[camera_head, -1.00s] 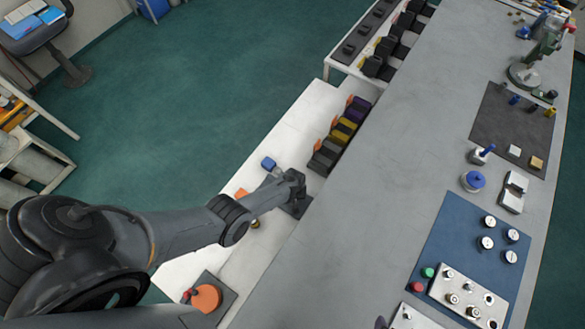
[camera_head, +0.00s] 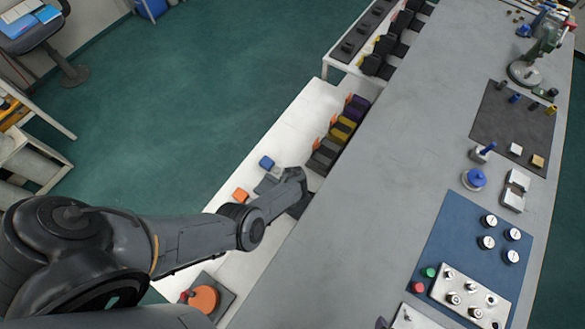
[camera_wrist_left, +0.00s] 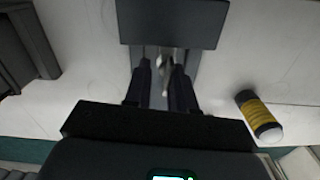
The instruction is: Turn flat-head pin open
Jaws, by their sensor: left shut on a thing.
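In the left wrist view, my left gripper (camera_wrist_left: 162,62) has its two dark fingers close together around a small light-grey metal piece (camera_wrist_left: 165,57), likely the flat-head pin. The piece sits in front of a dark block (camera_wrist_left: 172,24) and over a grey plate (camera_wrist_left: 208,62). Its slot angle cannot be made out. In the head view, my left arm reaches over the white side bench (camera_head: 283,130), and its wrist hides the fingers and the pin. My right gripper is not in view.
A black-and-yellow cylinder (camera_wrist_left: 259,116) lies right of the fingers. An orange block (camera_head: 240,195), a blue block (camera_head: 266,162) and an orange disc (camera_head: 204,299) are on the white bench.

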